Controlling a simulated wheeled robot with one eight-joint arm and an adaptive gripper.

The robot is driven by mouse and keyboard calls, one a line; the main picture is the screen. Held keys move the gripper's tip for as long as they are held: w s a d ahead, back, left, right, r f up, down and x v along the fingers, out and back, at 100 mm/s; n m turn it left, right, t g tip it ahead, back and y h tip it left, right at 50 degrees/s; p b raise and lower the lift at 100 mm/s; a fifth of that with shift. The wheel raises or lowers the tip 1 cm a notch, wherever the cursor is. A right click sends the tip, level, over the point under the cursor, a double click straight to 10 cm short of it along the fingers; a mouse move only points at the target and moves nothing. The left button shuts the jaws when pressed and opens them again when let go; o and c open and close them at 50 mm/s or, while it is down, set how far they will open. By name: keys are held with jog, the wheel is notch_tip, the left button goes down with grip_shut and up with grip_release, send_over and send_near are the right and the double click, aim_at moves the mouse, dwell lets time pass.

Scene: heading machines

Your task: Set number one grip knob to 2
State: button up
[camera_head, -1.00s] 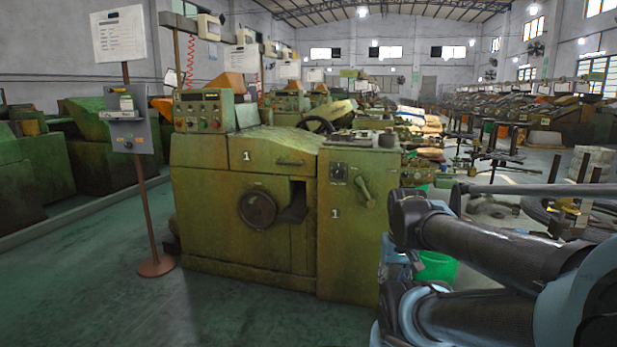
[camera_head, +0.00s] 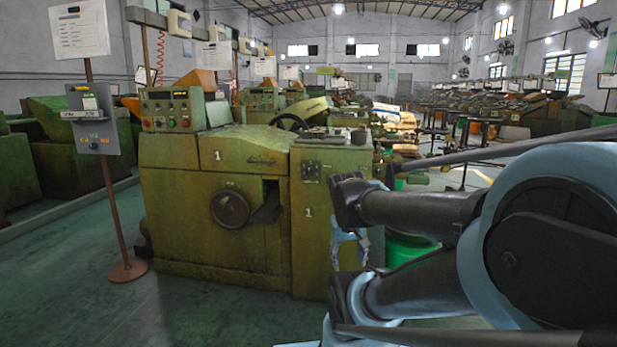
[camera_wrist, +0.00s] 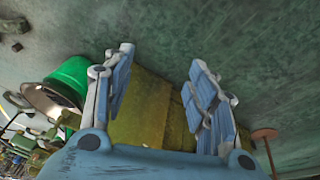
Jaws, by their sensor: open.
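The green machine marked 1 (camera_head: 185,245) stands left of centre in the head view. A black plate with small dials (camera_head: 311,171) is on its right cabinet. A control box (camera_head: 172,110) with small knobs and buttons sits on its upper left. I cannot tell which of these is the grip knob, and no setting is readable. My gripper (camera_wrist: 160,58) is open and empty in the wrist view. Part of the machine (camera_wrist: 145,110) shows between and beyond its fingers. In the head view, my arm covers part of the right cabinet's front.
A sign stand (camera_head: 110,190) with a grey box is left of the machine. A black handwheel (camera_head: 230,209) is on the machine's front. A green bucket (camera_head: 408,250) stands to its right, partly behind my arm. The floor in front is clear.

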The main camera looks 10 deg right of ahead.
jog(key=w+d+r+t+h, duration=0.2)
jog(key=w+r, duration=0.1)
jog(key=w, duration=0.7)
jog(key=w+d+r+t+h, duration=0.1)
jog(key=w+r+t+h, duration=0.15)
jog(key=w, duration=0.75)
jog(key=w+d+r+t+h, duration=0.15)
jog(key=w+r, duration=0.25)
jog(key=w, duration=0.5)
jog(key=n+t+y, duration=0.2)
jog(key=n+t, duration=0.4)
jog(key=t, duration=0.2)
send_near(309, 172)
jog(key=x, duration=0.9)
jog(key=shift+w+d+f, duration=0.1)
jog(key=shift+w+d, duration=0.1)
jog(key=shift+w, duration=0.05)
jog(key=c, duration=1)
